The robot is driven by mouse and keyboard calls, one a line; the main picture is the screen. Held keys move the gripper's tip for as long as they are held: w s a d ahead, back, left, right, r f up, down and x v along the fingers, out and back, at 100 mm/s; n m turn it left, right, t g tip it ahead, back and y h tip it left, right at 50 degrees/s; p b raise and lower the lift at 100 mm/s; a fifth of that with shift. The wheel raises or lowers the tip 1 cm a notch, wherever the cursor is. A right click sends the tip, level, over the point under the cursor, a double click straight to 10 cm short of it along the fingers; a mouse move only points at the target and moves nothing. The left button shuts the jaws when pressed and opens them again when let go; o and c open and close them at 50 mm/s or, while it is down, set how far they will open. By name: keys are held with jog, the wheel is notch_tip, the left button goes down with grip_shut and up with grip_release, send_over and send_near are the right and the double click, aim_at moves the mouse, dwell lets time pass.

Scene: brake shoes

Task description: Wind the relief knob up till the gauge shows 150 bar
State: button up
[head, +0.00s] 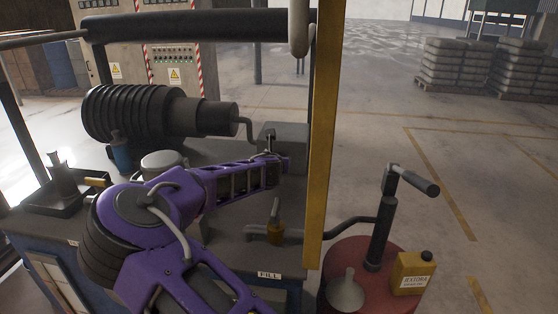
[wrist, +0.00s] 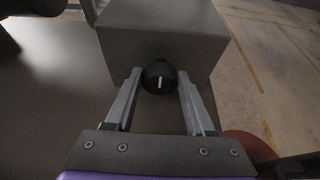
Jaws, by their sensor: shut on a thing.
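The relief knob (wrist: 159,77) is round and black with a white line pointing nearly straight along the picture's vertical. It sits on the front face of a grey block (wrist: 165,35), which also shows on the bench in the head view (head: 290,134). My gripper (wrist: 159,80) has one finger on each side of the knob and is shut on it. In the head view my purple arm reaches across the bench to the block, and the knob is hidden there. I make out no gauge face in either view, so no pressure can be read.
A yellow post (head: 324,130) stands close right of the block. A black ribbed motor (head: 140,112) lies behind my arm, with a pipe running to the block. A red drum (head: 345,262) with a hand pump and yellow can (head: 412,272) stands right.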

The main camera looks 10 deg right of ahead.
grip_shut()
jog(key=m+y, duration=0.2)
jog(key=m, duration=0.1)
jog(key=shift+s+d+t, duration=0.1)
jog(key=shift+d+t, duration=0.15)
jog(key=shift+t, duration=0.15)
jog(key=shift+f+m+t+y, duration=0.1)
jog(key=shift+m+t+y, duration=0.4)
jog(key=shift+m, duration=0.6)
jog(key=o, duration=1.2)
grip_release()
